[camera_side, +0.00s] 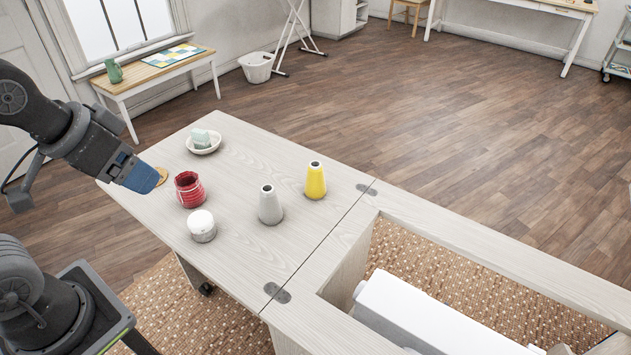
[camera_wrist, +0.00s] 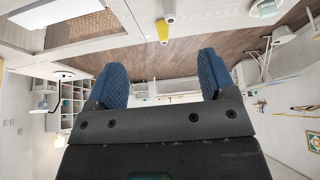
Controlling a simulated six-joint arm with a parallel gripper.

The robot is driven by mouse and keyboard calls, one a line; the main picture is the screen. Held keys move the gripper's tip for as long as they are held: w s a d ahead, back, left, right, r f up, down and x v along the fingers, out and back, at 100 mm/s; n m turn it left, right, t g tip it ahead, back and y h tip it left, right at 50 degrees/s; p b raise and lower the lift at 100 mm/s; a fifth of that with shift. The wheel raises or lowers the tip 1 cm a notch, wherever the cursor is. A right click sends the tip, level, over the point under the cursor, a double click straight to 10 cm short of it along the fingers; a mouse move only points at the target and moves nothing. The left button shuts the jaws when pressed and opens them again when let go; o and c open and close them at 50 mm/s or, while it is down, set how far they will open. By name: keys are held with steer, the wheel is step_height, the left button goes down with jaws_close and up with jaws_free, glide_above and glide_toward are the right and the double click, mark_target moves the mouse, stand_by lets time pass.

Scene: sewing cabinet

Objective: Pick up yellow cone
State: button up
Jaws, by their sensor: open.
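The yellow cone (camera_side: 315,181) stands upright on the pale wooden cabinet top (camera_side: 245,165), near the hinged seam. It also shows at the top of the wrist view (camera_wrist: 162,31), beyond the gap between the fingers. My gripper (camera_side: 142,176) is at the left of the side view, above the table's left edge and well apart from the cone. In the wrist view my gripper's blue fingers (camera_wrist: 161,82) are spread wide, with nothing between them.
A grey cone (camera_side: 270,206) stands just left of the yellow one. A red container (camera_side: 188,190), a white jar (camera_side: 202,226) and a white bowl (camera_side: 188,147) with a pale green item stand further left. A white machine (camera_side: 425,318) sits in the cabinet opening at right.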

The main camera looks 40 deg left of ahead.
steer(key=w+r, duration=0.2)
steer(key=w, duration=0.9)
steer(key=n+g, duration=0.1)
steer(key=n, duration=0.1)
glide_above(316, 165)
steer(key=s, duration=0.4)
steer(key=shift+y, duration=0.3)
steer(key=f, duration=2.3)
steer(key=shift+w+d, duration=0.2)
steer(key=shift+d, duration=0.15)
steer(key=shift+x, duration=3.05)
steer(key=shift+w, duration=0.15)
steer(key=shift+r, duration=0.1)
steer(key=c, duration=1.3)
